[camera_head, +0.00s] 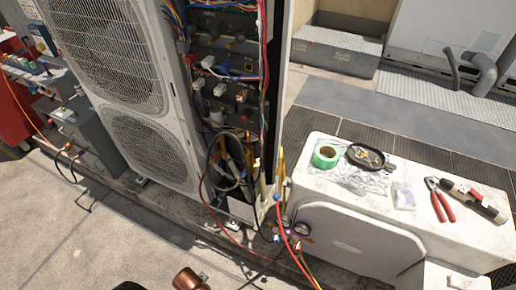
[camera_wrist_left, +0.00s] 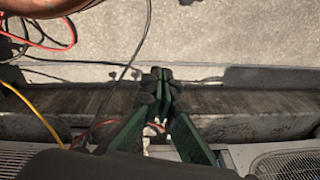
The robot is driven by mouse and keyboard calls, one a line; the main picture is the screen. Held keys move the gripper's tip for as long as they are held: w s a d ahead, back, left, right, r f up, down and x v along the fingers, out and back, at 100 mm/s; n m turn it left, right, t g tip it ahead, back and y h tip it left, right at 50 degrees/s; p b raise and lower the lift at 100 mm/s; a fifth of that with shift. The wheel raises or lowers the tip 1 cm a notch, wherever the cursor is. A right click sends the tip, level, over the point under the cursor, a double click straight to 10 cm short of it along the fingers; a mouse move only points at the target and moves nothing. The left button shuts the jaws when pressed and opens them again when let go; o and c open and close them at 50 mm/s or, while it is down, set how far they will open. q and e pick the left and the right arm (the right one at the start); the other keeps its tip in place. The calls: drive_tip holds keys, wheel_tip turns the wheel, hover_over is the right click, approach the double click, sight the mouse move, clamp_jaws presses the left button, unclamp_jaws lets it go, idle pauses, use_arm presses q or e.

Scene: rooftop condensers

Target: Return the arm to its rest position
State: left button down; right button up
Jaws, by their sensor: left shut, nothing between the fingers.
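My left gripper (camera_wrist_left: 160,82) shows in the left wrist view with its dark green fingers together at the tips and nothing between them. It is above the pale concrete edge (camera_wrist_left: 85,103) at the foot of the units, with paving beyond. No contact with anything is clear. In the head view I cannot make out the left gripper. My right gripper is in neither view.
An open condenser unit (camera_head: 107,60) with exposed wiring (camera_head: 225,90) stands at the back. Red and yellow hoses (camera_head: 291,243) run down beside it. A white casing (camera_head: 340,238) at right bears green tape (camera_head: 326,155), a black dish (camera_head: 369,157) and red-handled pliers (camera_head: 437,205). Paving (camera_head: 70,235) at left is mostly clear.

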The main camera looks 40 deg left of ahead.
use_arm(q)
drive_tip(key=s+d+f+g, duration=0.1)
drive_tip(key=s+f, duration=0.4)
drive_tip(key=f, duration=0.4)
drive_tip(key=s+f+p, duration=0.1)
drive_tip(key=s+f, duration=0.4)
drive_tip(key=f, duration=0.3)
drive_tip(key=s+d+f+g, duration=0.1)
drive_tip(key=s+f, duration=0.4)
drive_tip(key=f, duration=0.4)
drive_tip(key=s+a+r+m+t+p, duration=0.1)
drive_tip(key=s+r+p, duration=0.5)
drive_tip(key=p, duration=0.7)
drive_tip(key=shift+s+r, duration=0.2)
drive_tip(key=shift+r, duration=0.6)
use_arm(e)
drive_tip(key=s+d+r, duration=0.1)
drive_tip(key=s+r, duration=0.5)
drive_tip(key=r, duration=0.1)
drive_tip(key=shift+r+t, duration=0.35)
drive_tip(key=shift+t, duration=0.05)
use_arm(q)
drive_tip(key=shift+a, duration=0.1)
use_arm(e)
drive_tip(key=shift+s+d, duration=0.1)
